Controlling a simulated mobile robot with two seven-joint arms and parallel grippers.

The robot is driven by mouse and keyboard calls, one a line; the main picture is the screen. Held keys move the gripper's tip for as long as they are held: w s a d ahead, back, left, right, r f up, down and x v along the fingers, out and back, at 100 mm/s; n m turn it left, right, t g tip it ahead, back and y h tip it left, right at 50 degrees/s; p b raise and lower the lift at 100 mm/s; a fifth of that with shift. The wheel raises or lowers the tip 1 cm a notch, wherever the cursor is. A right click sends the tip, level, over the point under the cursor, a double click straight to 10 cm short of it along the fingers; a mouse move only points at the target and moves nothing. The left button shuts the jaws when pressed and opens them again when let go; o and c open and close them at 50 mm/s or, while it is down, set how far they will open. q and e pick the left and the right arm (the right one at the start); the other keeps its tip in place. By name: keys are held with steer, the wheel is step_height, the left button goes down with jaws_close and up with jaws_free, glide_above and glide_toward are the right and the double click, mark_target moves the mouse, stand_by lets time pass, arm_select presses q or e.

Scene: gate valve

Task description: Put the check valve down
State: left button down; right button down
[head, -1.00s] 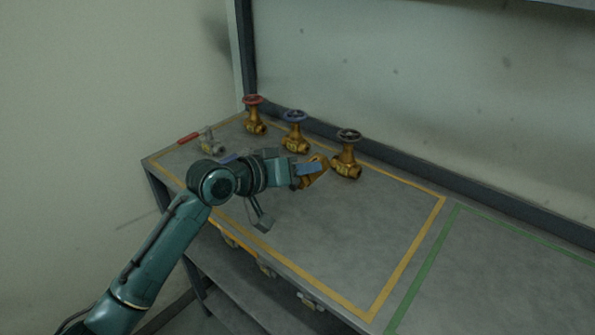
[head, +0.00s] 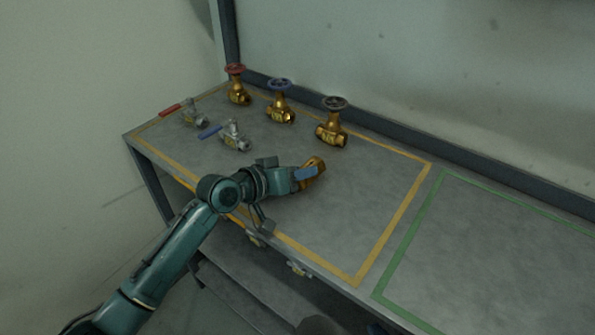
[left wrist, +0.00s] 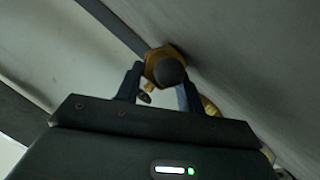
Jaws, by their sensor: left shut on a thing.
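The check valve (head: 313,168) is a brass-coloured body held at the end of my left arm in the head view. My left gripper (head: 306,174) is shut on it, above or at the tabletop inside the yellow outline; I cannot tell whether the valve touches the surface. In the left wrist view the brass valve (left wrist: 156,58), with a dark round end, sits between the fingers of my left gripper (left wrist: 160,85). The fingers hide part of it in the head view. My right gripper is not in view.
Brass gate valves with a red wheel (head: 238,88), a blue wheel (head: 280,103) and a dark wheel (head: 332,125) stand along the back. Two ball valves, red-handled (head: 190,112) and blue-handled (head: 234,137), are at left. The yellow area's right part and the green-outlined area (head: 480,255) are clear.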

arm_select(q)
steer(key=shift+r, duration=0.15)
steer(key=c, duration=1.2)
jaws_free()
steer(key=shift+f, duration=0.25)
steer(key=shift+o, duration=0.2)
steer(key=shift+r, duration=0.15)
steer(key=v, duration=1.2)
steer(key=shift+a, duration=0.1)
